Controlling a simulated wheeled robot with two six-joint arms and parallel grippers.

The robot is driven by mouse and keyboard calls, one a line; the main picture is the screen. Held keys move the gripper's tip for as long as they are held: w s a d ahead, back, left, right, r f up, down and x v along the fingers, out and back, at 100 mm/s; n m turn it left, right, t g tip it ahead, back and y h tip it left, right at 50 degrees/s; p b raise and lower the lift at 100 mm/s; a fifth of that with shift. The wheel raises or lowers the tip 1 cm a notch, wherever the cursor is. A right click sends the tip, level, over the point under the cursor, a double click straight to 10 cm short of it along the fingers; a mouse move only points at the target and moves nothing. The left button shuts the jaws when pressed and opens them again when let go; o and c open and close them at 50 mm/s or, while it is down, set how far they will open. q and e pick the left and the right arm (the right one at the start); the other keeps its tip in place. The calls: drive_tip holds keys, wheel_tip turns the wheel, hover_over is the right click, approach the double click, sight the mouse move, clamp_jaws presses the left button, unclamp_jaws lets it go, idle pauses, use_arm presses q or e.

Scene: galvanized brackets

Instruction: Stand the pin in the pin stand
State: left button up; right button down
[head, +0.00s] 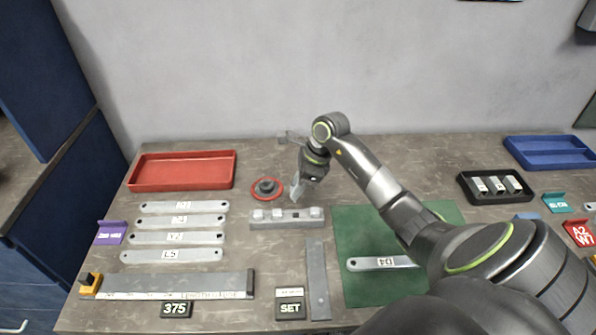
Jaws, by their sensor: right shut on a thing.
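My right gripper (298,188) points down just behind a long grey block (288,224) that has several pale raised pieces along its top. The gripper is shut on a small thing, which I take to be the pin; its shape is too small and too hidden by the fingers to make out. A round red piece with a dark raised centre (267,187) sits just left of the gripper, apart from it. I cannot tell for certain which of these is the pin stand. My left gripper is not in view.
Several labelled grey brackets (172,255) lie at left, below a red tray (182,171). A ruler bar (170,286) and a flat strip (318,280) lie in front. A bracket (380,263) rests on a green mat (360,290). A black holder (494,187) and blue tray (550,153) stand at right.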

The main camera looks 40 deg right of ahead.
drive_tip(key=shift+s+a+p, duration=0.2)
drive_tip(key=shift+s+p, duration=0.1)
drive_tip(key=shift+s, duration=0.1)
drive_tip(key=b, duration=0.2)
hover_over(293, 216)
drive_tip(key=s, duration=0.2)
drive_tip(key=shift+w+d+f, duration=0.15)
drive_tip(key=shift+d+f, duration=0.05)
drive_tip(key=shift+f, duration=0.95)
drive_tip(key=shift+w+d+f, duration=0.1)
drive_tip(key=shift+d+f, duration=0.05)
drive_tip(key=shift+f, duration=0.95)
drive_tip(key=shift+n+b, duration=0.3)
drive_tip(key=shift+b, duration=0.05)
drive_tip(key=shift+f+b, duration=1.65)
drive_tip(key=shift+b, duration=0.5)
drive_tip(key=c, duration=1.1)
unclamp_jaws()
drive_tip(key=shift+c, duration=0.2)
drive_tip(key=b+v, duration=0.3)
drive_tip(key=v, duration=1.4)
drive_tip(key=shift+d, duration=0.25)
